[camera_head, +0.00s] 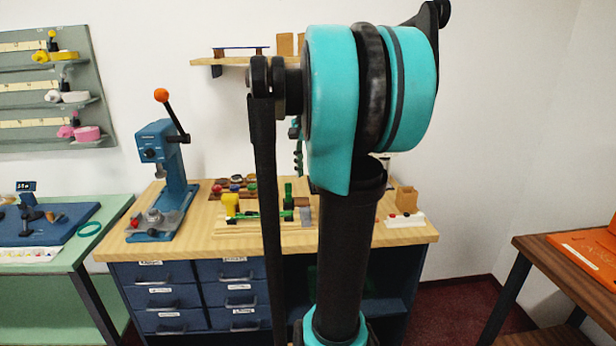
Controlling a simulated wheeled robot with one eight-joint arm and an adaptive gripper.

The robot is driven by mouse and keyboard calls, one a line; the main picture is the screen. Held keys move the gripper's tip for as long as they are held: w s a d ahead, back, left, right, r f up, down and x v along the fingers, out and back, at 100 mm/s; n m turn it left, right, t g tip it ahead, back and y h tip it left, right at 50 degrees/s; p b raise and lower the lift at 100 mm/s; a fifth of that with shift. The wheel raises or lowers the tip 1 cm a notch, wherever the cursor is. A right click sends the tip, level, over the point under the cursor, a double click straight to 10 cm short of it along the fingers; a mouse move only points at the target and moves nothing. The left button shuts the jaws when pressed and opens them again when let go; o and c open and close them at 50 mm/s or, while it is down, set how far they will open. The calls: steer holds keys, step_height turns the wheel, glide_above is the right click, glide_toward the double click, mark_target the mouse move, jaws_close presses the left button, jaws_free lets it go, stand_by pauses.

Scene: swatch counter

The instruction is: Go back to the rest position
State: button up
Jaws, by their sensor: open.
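My own arm, with teal and black links, rises through the middle of the view and covers much of the counter behind it. My gripper cannot be made out; it is not seen apart from the arm links. The wooden-topped counter (225,239) stands behind the arm, with dark blue drawers below.
A blue press (160,160) with an orange-knobbed lever stands at the counter's left. A white block (405,220) sits at its right. A green table (102,212) is at left, a brown table (535,246) with an orange board (590,248) at right. A wall shelf (235,60) hangs above.

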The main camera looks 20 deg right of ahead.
stand_by(0.3)
steer(key=s+a+f+n+t, duration=0.1)
steer(key=s+a+f+n, duration=0.3)
steer(key=f, duration=0.4)
steer(key=s+a+f+n+t, duration=0.1)
steer(key=s+a+f+n, duration=0.3)
steer(key=f, duration=0.5)
steer(key=s+a+f+n+t, duration=0.2)
steer(key=s+a+f+n, duration=0.2)
steer(key=s+a+f, duration=0.2)
step_height(320, 180, down, 2)
steer(key=shift+s+a+f+n, duration=0.15)
steer(key=shift+s+a+n, duration=0.15)
steer(key=shift+s, duration=0.45)
